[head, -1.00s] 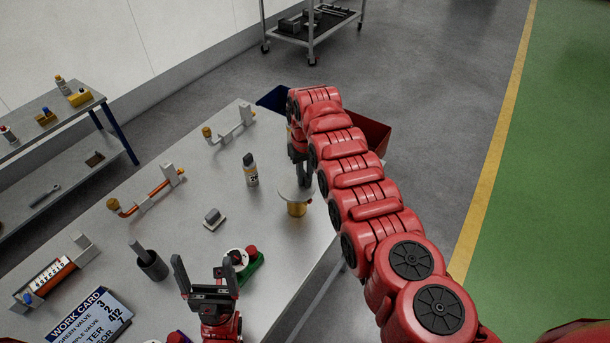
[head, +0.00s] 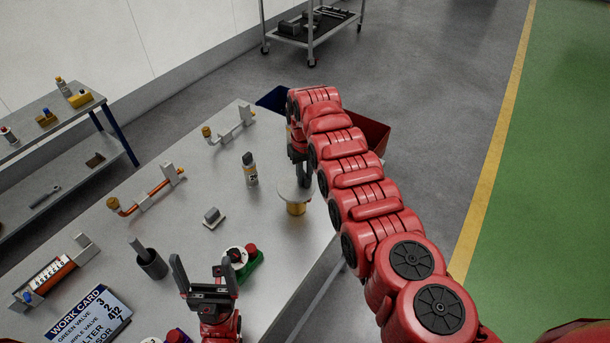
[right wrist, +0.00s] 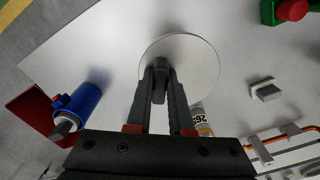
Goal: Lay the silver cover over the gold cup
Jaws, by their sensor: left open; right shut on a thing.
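The silver cover (head: 290,192) is a flat round disc with an upright grip. It is over the gold cup (head: 296,209), whose side shows beneath the disc; I cannot tell whether they touch. My right gripper (head: 303,181) is shut on the cover's grip. In the right wrist view the cover (right wrist: 207,68) spreads beyond the fingertips (right wrist: 160,90) and hides the cup. My left gripper (head: 207,273) is open and empty, above the near part of the table.
A spray bottle (head: 250,169) and a small grey block (head: 213,217) stand left of the cup. A red-buttoned green box (head: 247,263) is beside my left gripper. A red bin (head: 372,132) and a blue bin (head: 272,98) are past the table's far edge.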

